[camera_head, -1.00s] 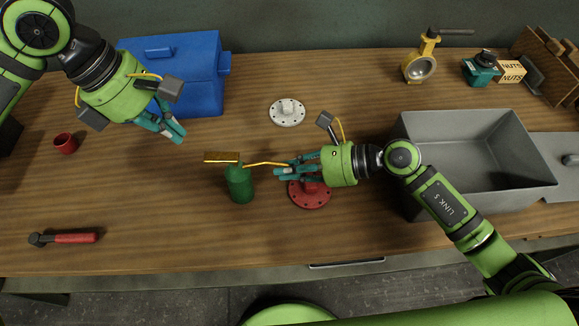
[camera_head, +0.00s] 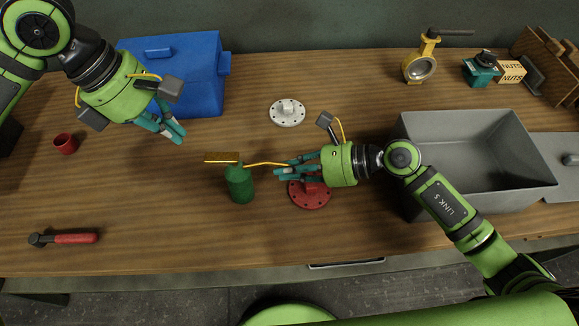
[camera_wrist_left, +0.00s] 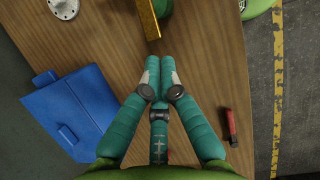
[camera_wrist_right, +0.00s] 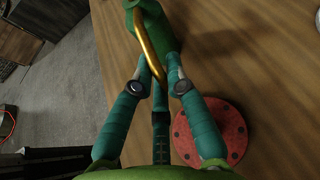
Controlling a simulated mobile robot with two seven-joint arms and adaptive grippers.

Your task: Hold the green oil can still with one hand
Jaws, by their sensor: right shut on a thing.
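The green oil can (camera_head: 240,185) stands upright on the wooden table, with a brass plate (camera_head: 221,157) at its top and a thin brass spout (camera_head: 265,164) pointing right. My right gripper (camera_head: 281,171) is to the right of the can's body, shut on the spout. In the right wrist view the curved spout (camera_wrist_right: 148,50) runs down from the can (camera_wrist_right: 158,27) between the fingertips. My left gripper (camera_head: 178,138) hangs above the table, up and left of the can, empty. In the left wrist view its fingertips (camera_wrist_left: 160,72) are together and the brass plate (camera_wrist_left: 141,15) shows ahead of them.
A red flange (camera_head: 311,198) lies under my right gripper. A pale flange (camera_head: 287,112) lies behind. A blue box (camera_head: 195,75), red cup (camera_head: 65,143) and red-handled tool (camera_head: 75,238) are left; a grey bin (camera_head: 420,190) is right. The table's front middle is clear.

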